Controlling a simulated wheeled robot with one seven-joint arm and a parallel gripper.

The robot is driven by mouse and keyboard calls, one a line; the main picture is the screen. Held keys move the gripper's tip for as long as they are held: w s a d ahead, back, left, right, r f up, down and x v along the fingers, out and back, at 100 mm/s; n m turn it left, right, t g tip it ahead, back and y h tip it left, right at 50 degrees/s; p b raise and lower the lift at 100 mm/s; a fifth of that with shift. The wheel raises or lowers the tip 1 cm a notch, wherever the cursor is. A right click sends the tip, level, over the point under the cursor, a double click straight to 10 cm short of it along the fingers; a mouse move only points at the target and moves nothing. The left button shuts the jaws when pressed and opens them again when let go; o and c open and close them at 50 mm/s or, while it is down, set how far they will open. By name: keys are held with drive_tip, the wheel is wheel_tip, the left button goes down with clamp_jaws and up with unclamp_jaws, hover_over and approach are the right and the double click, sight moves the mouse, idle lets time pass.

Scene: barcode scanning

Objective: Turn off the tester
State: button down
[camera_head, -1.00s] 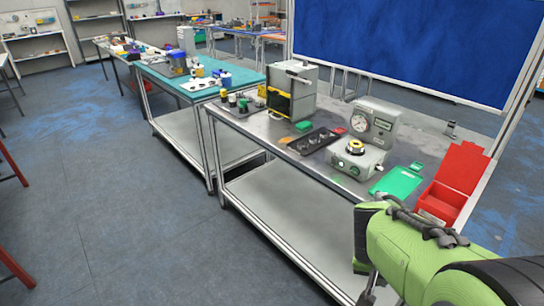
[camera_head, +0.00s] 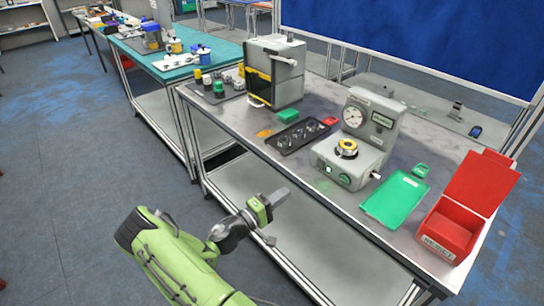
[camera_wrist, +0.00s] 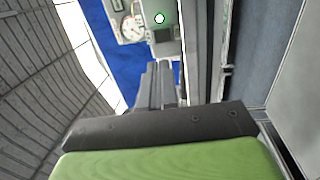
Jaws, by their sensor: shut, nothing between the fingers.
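The tester (camera_head: 362,142) is a grey machine with a round dial gauge on its upright back and a yellow-ringed black part (camera_head: 346,147) on its base. A lit green-white button (camera_head: 329,170) shows on the base's front face. In the wrist view the tester (camera_wrist: 135,28) appears at the top, with the bright button (camera_wrist: 159,19) near the top middle. My gripper (camera_head: 282,197) is shut and empty, in front of the table's front edge, below and left of the tester and apart from it. Its fingers also show in the wrist view (camera_wrist: 160,85).
On the table (camera_head: 225,118) stand a grey box machine with a yellow-edged opening (camera_head: 274,72), a black tray of parts (camera_head: 298,136), a green tray (camera_head: 395,199) and an open red bin (camera_head: 452,225). The floor (camera_head: 80,190) at left is clear.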

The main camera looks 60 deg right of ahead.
sight(319, 163)
drive_tip(key=shift+w+n, duration=0.3)
drive_tip(key=shift+w, duration=0.05)
drive_tip(key=shift+r, duration=0.1)
drive_tip(key=x, duration=1.4)
drive_tip(key=shift+d, duration=0.1)
drive_tip(key=shift+r, duration=0.15)
